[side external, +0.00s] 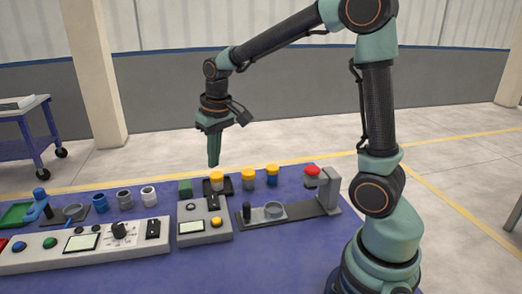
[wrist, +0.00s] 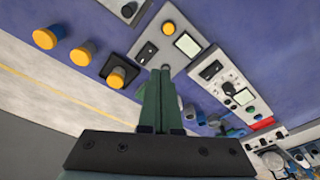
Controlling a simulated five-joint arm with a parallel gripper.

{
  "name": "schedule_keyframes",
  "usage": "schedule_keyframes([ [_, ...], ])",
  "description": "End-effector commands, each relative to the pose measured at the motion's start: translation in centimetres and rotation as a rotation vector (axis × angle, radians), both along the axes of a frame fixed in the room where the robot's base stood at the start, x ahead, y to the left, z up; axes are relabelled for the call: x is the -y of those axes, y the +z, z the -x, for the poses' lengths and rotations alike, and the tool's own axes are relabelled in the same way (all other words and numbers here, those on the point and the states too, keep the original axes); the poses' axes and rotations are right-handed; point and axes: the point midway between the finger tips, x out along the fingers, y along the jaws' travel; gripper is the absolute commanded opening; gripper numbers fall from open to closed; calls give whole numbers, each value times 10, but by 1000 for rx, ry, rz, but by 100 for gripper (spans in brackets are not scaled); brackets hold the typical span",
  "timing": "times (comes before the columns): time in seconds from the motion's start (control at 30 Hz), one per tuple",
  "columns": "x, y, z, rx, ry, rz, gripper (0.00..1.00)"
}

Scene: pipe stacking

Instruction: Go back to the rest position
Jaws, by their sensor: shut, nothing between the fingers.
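My gripper (side external: 214,163) hangs above the back part of the blue table, fingers pointing down. Its green fingers are pressed together and hold nothing. In the wrist view the closed fingers (wrist: 158,75) reach forward over the table. Below and beside the gripper stand several yellow-topped pipe pieces; one (side external: 217,181) sits in a dark square holder, and two others (side external: 249,180) (side external: 272,176) stand to its right. The fingers are apart from all of them.
Blue and grey pipe pieces (side external: 124,199) stand on the left of the table (side external: 290,250). Control boxes (side external: 204,222) lie along the front. A grey fixture (side external: 330,190) stands upright at the right, near a red button (side external: 312,170). The air around my gripper is clear.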

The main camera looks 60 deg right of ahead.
Motion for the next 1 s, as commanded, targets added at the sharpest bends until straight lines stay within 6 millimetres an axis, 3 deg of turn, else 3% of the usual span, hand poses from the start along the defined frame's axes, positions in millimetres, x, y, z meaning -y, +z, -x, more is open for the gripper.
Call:
schedule_keyframes([
  [0.1,-11,23,22,63,33,8,0],
  [0.3,-26,47,61,161,84,21,0],
  [0.6,-41,56,111,289,151,35,0],
  [1.0,-45,54,125,329,173,40,0],
])
